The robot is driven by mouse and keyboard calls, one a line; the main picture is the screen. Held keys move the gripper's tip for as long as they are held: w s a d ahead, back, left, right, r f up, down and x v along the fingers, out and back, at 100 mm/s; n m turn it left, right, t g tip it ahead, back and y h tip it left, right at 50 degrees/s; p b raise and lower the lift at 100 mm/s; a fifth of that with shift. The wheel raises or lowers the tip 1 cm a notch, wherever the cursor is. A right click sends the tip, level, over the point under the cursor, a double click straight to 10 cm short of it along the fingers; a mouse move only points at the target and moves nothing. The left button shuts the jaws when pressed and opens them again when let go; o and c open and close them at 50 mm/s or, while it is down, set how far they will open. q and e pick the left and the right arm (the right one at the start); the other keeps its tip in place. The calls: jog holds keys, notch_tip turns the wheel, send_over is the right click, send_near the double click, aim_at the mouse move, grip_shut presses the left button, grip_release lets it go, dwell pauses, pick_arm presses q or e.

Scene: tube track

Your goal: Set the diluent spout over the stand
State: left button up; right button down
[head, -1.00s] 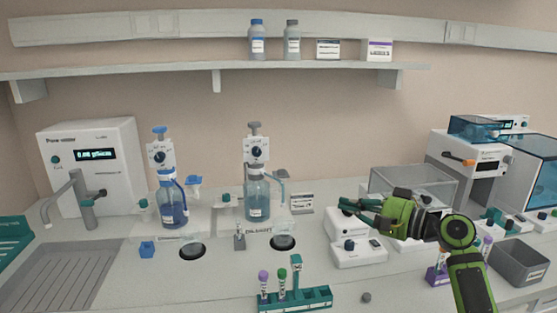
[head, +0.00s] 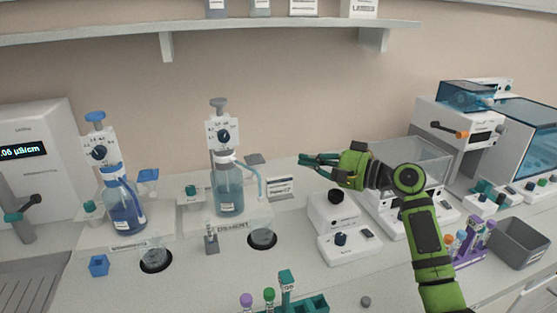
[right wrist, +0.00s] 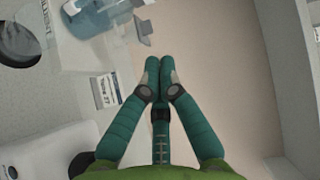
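The diluent bottle (head: 228,190) has pale blue liquid and a white pump head. Its pale blue spout (head: 258,178) curves out to the right and bends down, well behind the round dark-rimmed spot (head: 262,239) on the white stand (head: 235,222). My right gripper (head: 303,171) is raised to the right of the spout, apart from it and empty. In the right wrist view its fingertips (right wrist: 159,62) meet; the bottle (right wrist: 98,12) shows at the top left, but the spout is hard to make out. My left gripper is out of view.
A small labelled box (head: 281,187) stands right of the spout, below my gripper. A similar blue-liquid dispenser (head: 125,205) stands at left. A tube rack (head: 300,305) is in front, and white instruments (head: 345,243) stand at right.

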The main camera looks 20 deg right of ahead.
pick_arm(q)
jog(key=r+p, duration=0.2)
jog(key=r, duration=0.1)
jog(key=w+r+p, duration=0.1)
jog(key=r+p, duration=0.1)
jog(key=p, duration=0.1)
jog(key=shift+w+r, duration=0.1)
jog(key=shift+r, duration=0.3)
pick_arm(e)
jog(key=w+a, duration=0.1)
jog(key=a, duration=0.2)
jog(key=w+a+f, duration=0.1)
jog(key=w+a, duration=0.1)
jog(key=a, duration=0.1)
jog(key=w+a, duration=0.2)
jog(key=a, duration=0.2)
jog(key=shift+f, duration=0.15)
jog(key=shift+w, duration=0.1)
pick_arm(q)
jog(key=shift+p, duration=0.3)
